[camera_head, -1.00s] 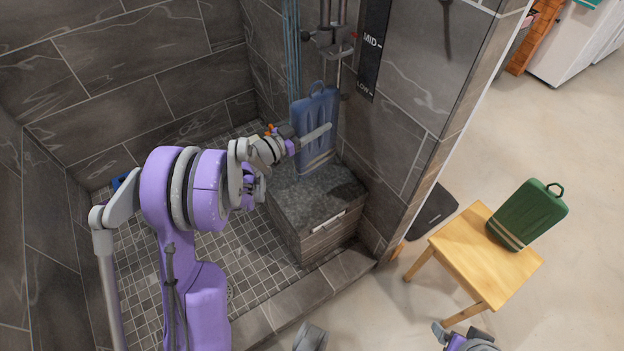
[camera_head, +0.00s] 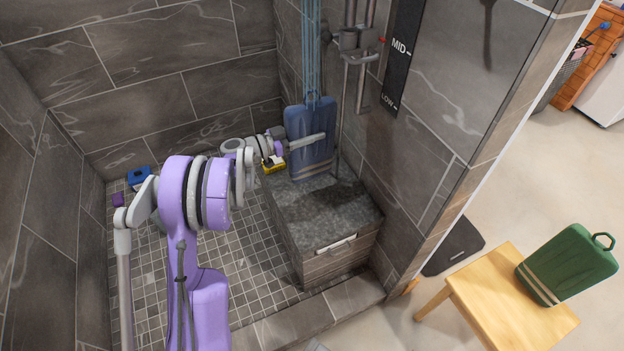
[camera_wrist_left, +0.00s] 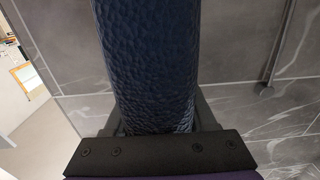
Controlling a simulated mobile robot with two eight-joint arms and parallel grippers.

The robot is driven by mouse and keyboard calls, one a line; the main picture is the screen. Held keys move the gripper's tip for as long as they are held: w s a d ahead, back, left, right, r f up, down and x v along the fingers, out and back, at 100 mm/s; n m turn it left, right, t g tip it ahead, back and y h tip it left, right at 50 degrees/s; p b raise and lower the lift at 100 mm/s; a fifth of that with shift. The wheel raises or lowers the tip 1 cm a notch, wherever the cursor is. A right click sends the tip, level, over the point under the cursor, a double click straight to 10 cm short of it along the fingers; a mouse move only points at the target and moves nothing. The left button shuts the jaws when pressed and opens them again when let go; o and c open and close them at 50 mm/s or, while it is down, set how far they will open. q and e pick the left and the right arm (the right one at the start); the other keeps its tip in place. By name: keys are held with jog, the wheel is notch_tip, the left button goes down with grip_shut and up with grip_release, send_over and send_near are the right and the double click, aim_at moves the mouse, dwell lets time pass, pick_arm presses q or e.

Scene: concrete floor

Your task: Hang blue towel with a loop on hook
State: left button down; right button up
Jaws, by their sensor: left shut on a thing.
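The blue towel (camera_head: 309,160), with pale stripes near its lower end, hangs upright above the stone bench in the shower. Its loop (camera_head: 313,97) is at its top edge, in front of thin light-blue vertical lines. My left gripper (camera_head: 306,141) is shut on the blue towel, with a pale finger across its front. In the left wrist view the textured blue towel (camera_wrist_left: 148,70) runs up from the dark gripper body. I cannot make out a hook for certain; a dark streak (camera_head: 489,30) marks the right wall. My right gripper is not in view.
The stone bench (camera_head: 325,215) stands below the towel. Shower pipes and a fixture (camera_head: 358,40) are close to its right. A tiled wall end separates the shower from a wooden stool (camera_head: 500,295) bearing a green towel (camera_head: 568,262). A small yellow object (camera_head: 273,166) shows near my gripper.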

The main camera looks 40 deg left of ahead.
aim_at(290, 162)
pick_arm(q)
notch_tip(290, 162, down, 9)
jog(key=shift+b, duration=0.95)
jog(key=shift+f, duration=0.15)
jog(key=shift+c, duration=1)
grip_release()
jog(key=v, duration=0.7)
jog(key=p+v, duration=0.1)
jog(key=v, duration=0.2)
jog(key=shift+s+a+f, duration=0.2)
jog(key=shift+s+f, duration=0.1)
jog(key=shift+s, duration=0.05)
